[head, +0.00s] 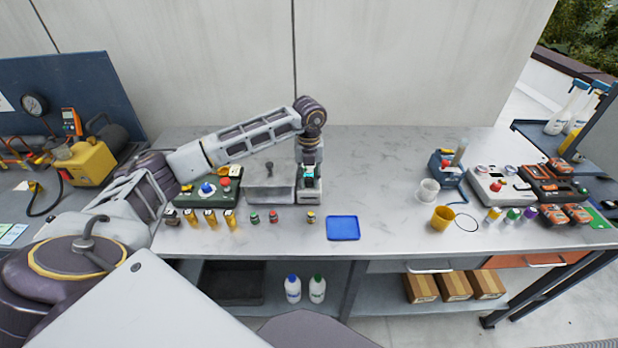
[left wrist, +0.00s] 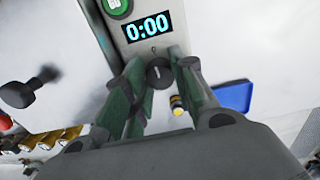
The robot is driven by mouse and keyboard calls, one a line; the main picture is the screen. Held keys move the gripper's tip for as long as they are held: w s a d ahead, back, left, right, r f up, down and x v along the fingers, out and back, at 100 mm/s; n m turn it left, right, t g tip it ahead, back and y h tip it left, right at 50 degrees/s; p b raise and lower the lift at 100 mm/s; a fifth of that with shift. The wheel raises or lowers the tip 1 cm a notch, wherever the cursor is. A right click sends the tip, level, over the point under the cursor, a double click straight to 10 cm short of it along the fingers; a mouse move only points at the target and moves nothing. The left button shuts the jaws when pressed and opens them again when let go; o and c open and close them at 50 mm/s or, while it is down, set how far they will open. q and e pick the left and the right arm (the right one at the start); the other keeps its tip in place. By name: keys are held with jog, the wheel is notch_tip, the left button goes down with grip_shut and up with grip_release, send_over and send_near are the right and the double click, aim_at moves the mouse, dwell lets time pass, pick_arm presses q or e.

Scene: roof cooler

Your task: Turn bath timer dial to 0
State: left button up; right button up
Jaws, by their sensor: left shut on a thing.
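The bath (head: 270,187) is a grey metal box at the back middle of the bench, with a control panel at its right end. In the left wrist view, the panel's display (left wrist: 148,26) reads 0:00 in blue digits, with a green round button (left wrist: 117,6) beside it. The dark round timer dial (left wrist: 159,74) sits below the display. My left gripper (head: 310,182) points down at the panel from above. Its fingers (left wrist: 161,77) are shut on the dial from both sides. In the head view the gripper hides the dial. My right gripper is not in view.
A green box with buttons (head: 207,190) stands left of the bath. Several small vials and capped bottles (head: 211,218) line the front, and a blue tray (head: 343,228) lies front right. Cups (head: 443,217) and devices (head: 500,186) stand further right. The bench between is clear.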

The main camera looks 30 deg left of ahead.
aim_at(309, 179)
pick_arm(q)
jog(key=shift+r, duration=0.1)
jog(key=o, duration=0.8)
jog(key=shift+r, duration=1)
notch_tip(309, 179, up, 10)
jog(key=shift+f, duration=0.1)
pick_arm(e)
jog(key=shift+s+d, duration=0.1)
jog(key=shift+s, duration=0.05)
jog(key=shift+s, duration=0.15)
